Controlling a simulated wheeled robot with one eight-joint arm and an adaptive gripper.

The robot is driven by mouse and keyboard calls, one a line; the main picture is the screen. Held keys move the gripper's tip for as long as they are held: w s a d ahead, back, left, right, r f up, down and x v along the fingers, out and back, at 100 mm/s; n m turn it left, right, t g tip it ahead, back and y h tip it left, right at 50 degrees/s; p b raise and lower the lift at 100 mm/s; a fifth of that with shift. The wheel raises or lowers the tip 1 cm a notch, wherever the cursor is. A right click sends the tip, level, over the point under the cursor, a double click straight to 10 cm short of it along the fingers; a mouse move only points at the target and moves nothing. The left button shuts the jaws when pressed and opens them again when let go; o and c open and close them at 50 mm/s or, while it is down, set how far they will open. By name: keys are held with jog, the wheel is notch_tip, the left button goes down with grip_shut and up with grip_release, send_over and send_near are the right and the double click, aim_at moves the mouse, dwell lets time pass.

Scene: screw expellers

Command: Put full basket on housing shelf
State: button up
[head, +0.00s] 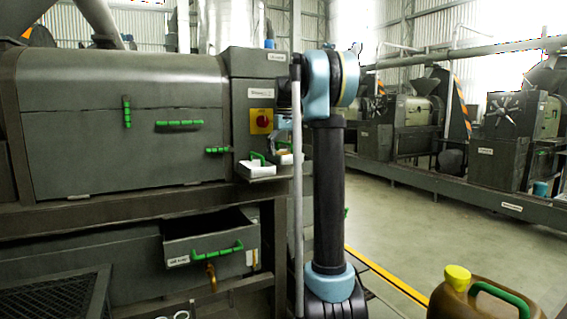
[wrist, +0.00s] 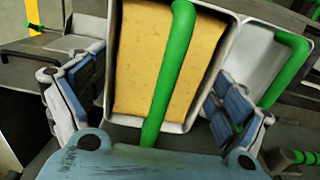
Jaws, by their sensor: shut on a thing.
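The full basket (wrist: 203,110), a white box filled with tan-yellow material (wrist: 160,50), lies between the fingers of my gripper (wrist: 158,100) in the wrist view. Its green handle (wrist: 170,80) runs toward my palm. My gripper is shut on it. In the head view my gripper (head: 283,135) is at the right end of the machine housing (head: 125,120), partly behind a grey pipe. A second white basket with a green handle (wrist: 285,65) is beside the full one; it also shows in the head view (head: 255,168). Whether the full basket touches the shelf cannot be told.
Below the housing, a drawer (head: 190,250) with a green handle stands open above a brass tap (head: 211,278). A red button on a yellow plate (head: 261,121) is on the housing end. A jug with a yellow cap (head: 475,300) is at bottom right. Floor to the right is clear.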

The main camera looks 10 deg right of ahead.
jog(key=shift+f, duration=1.85)
jog(key=o, duration=0.9)
jog(key=shift+s, duration=0.1)
jog(key=shift+r, duration=0.1)
